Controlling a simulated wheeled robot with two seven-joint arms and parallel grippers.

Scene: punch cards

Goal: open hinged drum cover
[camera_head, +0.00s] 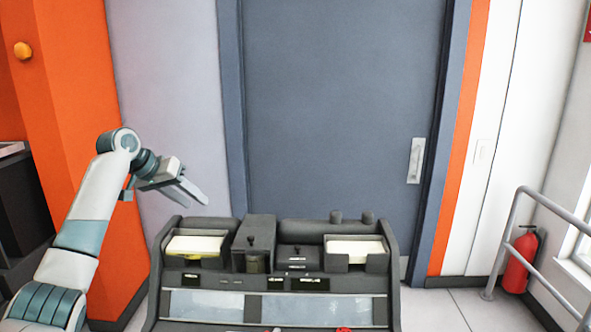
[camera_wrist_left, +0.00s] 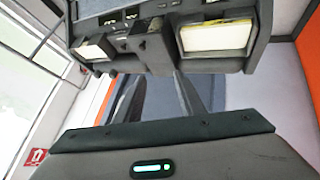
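A dark grey card punch machine (camera_head: 222,282) stands at the bottom centre of the head view. A raised dark box (camera_head: 260,228) with a small knob rises from its middle; it looks like the drum cover and appears closed, though its hinge cannot be made out. In the wrist view, where the machine is upside down, the box (camera_wrist_left: 153,52) lies beyond my fingers. My left gripper (camera_head: 197,193) is open and empty, above and left of the machine, touching nothing. Its two fingers (camera_wrist_left: 155,84) stand apart in the wrist view. My right gripper is not in view.
Trays of pale cards sit left (camera_head: 195,245) and right (camera_head: 353,250) of the box. Two small dark knobs (camera_head: 352,217) stand at the back right. A grey door (camera_head: 340,110) is behind. A railing (camera_head: 505,240) and a fire extinguisher (camera_head: 519,262) are at the right.

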